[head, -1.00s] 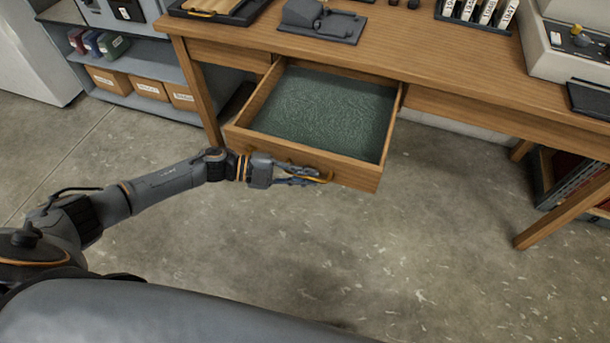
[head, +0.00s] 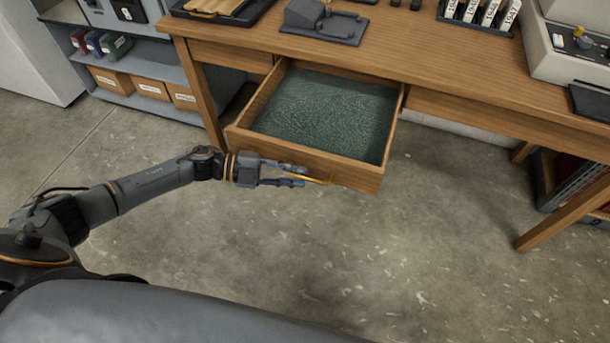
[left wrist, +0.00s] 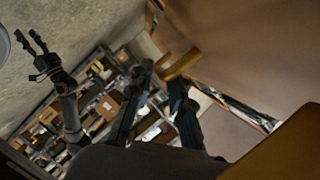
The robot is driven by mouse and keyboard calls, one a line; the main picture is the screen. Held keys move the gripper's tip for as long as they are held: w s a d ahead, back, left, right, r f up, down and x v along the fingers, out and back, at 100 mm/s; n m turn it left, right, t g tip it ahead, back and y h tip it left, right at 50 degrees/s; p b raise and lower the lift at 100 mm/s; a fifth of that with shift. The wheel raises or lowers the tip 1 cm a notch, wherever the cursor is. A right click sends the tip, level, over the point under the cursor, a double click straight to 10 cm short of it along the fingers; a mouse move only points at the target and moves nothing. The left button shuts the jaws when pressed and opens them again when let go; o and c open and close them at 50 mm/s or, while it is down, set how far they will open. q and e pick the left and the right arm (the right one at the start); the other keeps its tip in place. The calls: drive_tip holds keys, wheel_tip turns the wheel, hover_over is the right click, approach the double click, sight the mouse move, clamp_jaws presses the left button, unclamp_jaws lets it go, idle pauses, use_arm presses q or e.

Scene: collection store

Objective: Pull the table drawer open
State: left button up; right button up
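The table drawer (head: 360,173) is pulled well out of the wooden table and shows a bare green lining. Its brass handle (head: 318,181) is on the drawer front. My left gripper (head: 305,176) is at the handle with its fingers apart, and does not grip it. In the left wrist view the two dark fingers of the left gripper (left wrist: 161,74) are spread, with the handle (left wrist: 181,65) near their tips. My right gripper (left wrist: 26,33) shows at the upper left of that view, its two fingers apart and empty. It is out of the head view.
The table top (head: 410,45) holds a dark device (head: 325,22), a tray (head: 222,10), a file rack (head: 478,14) and a pale machine (head: 570,45). A grey shelf (head: 140,70) with boxes stands at the left. The floor before the drawer is clear.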

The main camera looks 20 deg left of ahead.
use_arm(q)
drive_tip(key=v, duration=0.9)
drive_tip(key=shift+f, duration=0.15)
